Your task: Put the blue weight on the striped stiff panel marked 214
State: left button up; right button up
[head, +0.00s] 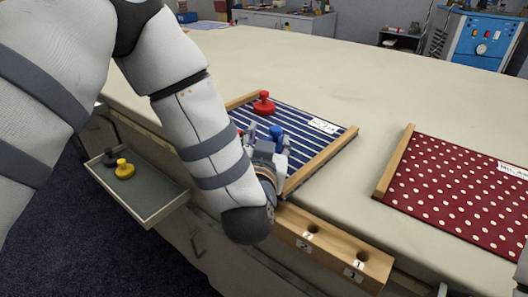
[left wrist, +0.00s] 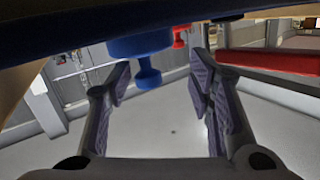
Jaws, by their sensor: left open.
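The striped stiff panel (head: 302,108), blue with white stripes, lies on the table in the middle of the head view. Its white label (head: 322,125) is too small to read. The blue weight (head: 276,131) is at the panel's near part, its lower part hidden by my gripper. My left gripper (head: 266,138) is open, with its fingers on either side of the weight. In the left wrist view the blue weight (left wrist: 140,48) shows with its knob between the open fingers (left wrist: 165,85), apart from both. A red weight (head: 264,105) stands farther back on the panel.
Wooden bars (head: 325,160) edge the panel. A wooden block with numbered holes (head: 330,240) sits at the table's front edge. A red dotted panel (head: 455,190) lies at right. A low tray (head: 160,213) at left holds yellow (head: 125,170) and black weights. The table's back is clear.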

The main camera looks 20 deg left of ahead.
pick_arm(q)
jog(key=v, duration=1.1)
jog(key=shift+r, duration=0.3)
pick_arm(e)
jog(key=shift+r, duration=0.1)
